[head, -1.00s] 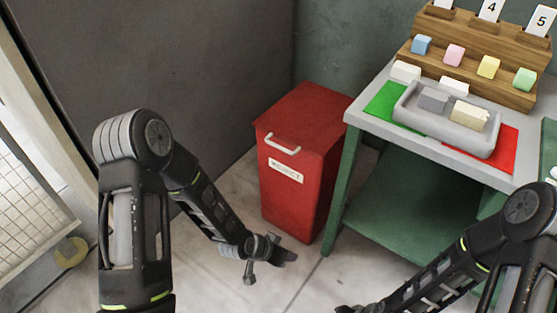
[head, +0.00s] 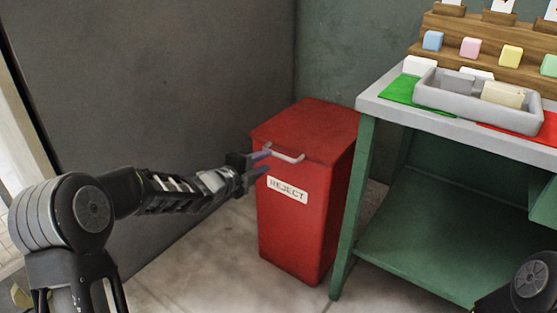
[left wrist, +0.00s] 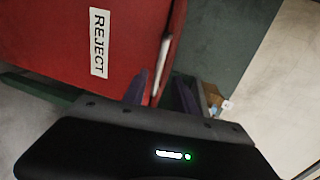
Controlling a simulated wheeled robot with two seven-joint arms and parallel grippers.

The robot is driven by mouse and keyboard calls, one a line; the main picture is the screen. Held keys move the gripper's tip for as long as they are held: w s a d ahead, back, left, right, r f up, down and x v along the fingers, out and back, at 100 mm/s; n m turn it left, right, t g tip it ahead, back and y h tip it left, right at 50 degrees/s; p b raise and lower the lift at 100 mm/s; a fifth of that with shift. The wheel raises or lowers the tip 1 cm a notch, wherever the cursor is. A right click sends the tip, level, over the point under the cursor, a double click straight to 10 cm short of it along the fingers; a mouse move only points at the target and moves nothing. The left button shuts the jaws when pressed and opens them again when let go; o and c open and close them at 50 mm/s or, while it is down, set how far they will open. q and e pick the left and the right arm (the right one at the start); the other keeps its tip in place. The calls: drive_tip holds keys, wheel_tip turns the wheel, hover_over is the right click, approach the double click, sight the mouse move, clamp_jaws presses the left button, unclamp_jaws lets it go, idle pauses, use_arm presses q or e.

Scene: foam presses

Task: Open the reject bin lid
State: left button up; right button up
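The red reject bin (head: 300,225) stands on the floor with its red lid (head: 310,128) closed. A pale bar handle (head: 285,157) sits at the lid's front edge, above the white REJECT label (head: 288,190). My left gripper (head: 264,161) is open at the left end of the handle, its fingers pointing at the bin. In the left wrist view, the handle (left wrist: 164,55) reaches in between the two fingers of the gripper (left wrist: 160,92); I cannot tell whether they touch it. The label shows there too (left wrist: 99,42). My right gripper is out of view.
A green bench (head: 345,215) stands close to the bin's right side. On it are a grey tray (head: 470,112) with blocks, a green mat (head: 402,91) and a red mat (head: 535,133). A dark wall panel (head: 150,90) is at the left. Floor in front is clear.

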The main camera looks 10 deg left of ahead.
sight(277, 156)
use_arm(q)
drive_tip(key=b+x, duration=0.1)
drive_tip(key=x, duration=0.7)
drive_tip(key=shift+c, duration=0.2)
clamp_jaws()
idle(1.4)
